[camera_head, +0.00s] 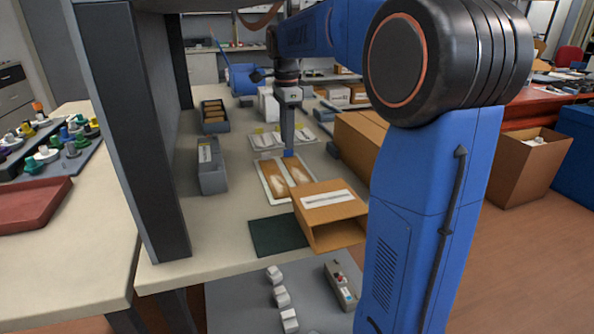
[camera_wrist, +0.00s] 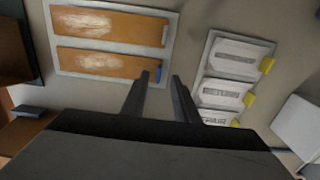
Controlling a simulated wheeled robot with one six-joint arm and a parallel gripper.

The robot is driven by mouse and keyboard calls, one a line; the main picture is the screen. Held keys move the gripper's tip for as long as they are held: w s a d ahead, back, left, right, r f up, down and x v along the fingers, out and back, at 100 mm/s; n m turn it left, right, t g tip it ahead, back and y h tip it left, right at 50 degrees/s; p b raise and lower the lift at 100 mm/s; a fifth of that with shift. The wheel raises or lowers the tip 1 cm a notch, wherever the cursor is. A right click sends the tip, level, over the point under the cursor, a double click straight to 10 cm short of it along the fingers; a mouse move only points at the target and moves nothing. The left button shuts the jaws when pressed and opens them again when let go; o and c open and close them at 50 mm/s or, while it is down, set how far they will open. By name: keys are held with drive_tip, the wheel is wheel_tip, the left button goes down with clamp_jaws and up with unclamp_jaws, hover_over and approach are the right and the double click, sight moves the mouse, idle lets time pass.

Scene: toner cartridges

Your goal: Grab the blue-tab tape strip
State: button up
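A white tray (camera_head: 262,184) lies on the table and holds two orange-brown strips side by side. The blue-tab tape strip (camera_head: 300,174) is the right one; its blue tab (camera_head: 289,154) is at the far end. In the wrist view the blue-tab tape strip (camera_wrist: 103,64) is the lower one, with its blue tab (camera_wrist: 158,73) at the right end. The other strip (camera_wrist: 108,25) has a pale tab. My gripper (camera_head: 288,149) points down over the blue tab. In the wrist view my gripper (camera_wrist: 162,77) is open, the tab showing between its fingertips. Contact cannot be told.
A second tray (camera_wrist: 201,75) holds white packets with yellow tabs, close behind. An open cardboard box (camera_head: 335,237) stands at the tray's near right. A larger box (camera_head: 360,135) is to the right, a grey bin (camera_head: 212,178) to the left. A dark green mat (camera_head: 277,237) lies in front.

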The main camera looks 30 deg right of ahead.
drive_tip(key=shift+s+d+f, duration=0.1)
drive_tip(key=shift+f, duration=1.55)
clamp_jaws()
